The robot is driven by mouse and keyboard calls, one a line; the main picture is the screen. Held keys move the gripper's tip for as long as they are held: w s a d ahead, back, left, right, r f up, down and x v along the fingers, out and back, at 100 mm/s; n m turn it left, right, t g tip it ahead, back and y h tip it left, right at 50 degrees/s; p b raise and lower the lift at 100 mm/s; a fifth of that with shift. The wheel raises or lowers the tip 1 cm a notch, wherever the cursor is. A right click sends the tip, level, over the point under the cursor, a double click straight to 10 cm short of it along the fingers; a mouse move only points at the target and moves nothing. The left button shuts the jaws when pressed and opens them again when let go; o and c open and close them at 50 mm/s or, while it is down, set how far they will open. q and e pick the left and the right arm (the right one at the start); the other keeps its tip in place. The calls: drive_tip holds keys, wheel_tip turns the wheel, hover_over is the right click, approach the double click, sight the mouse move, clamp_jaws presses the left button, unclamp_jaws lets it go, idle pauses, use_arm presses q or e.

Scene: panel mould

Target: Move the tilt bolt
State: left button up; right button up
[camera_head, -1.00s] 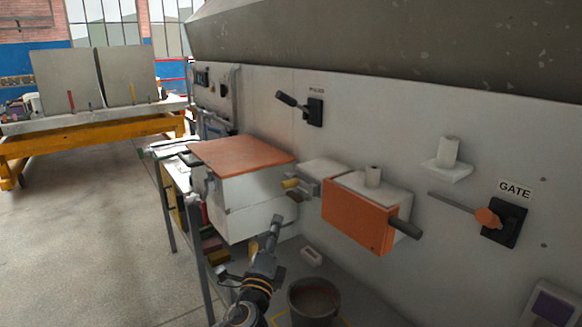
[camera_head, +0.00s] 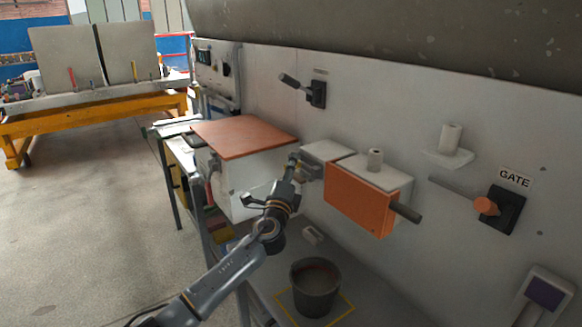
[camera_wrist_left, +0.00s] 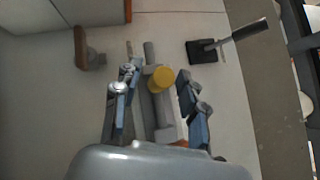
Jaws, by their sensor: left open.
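The tilt bolt appears to be the part with a round yellow knob (camera_wrist_left: 161,77) on a grey bar mechanism in the left wrist view. In the head view the grey block (camera_head: 322,152) beside the orange-fronted box shows, and my gripper hides the knob. My left gripper (camera_head: 294,166) is at the left side of that block. In the left wrist view its fingers (camera_wrist_left: 156,88) are open on either side of the knob, with gaps visible. The knob is not gripped. My right gripper is not in view.
The orange-fronted box (camera_head: 357,198) with a dark handle (camera_head: 406,212) is just right. A white box with an orange lid (camera_head: 243,136) stands left. A bucket (camera_head: 315,288) is below. A wall lever (camera_head: 316,94) is above; the GATE lever (camera_head: 486,206) is far right.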

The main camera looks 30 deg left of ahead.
use_arm(q)
drive_tip(key=shift+w, duration=0.15)
drive_tip(key=shift+c, duration=0.5)
clamp_jaws()
drive_tip(key=d, duration=0.1)
drive_tip(key=s+d, duration=0.1)
drive_tip(key=d, duration=0.1)
drive_tip(key=s+d, duration=0.1)
drive_tip(key=d, duration=0.1)
drive_tip(key=shift+f+p, duration=0.15)
drive_tip(key=shift+p, duration=0.15)
drive_tip(key=shift+c, duration=0.6)
unclamp_jaws()
drive_tip(key=shift+o, duration=1.1)
drive_tip(key=shift+s+d, duration=0.1)
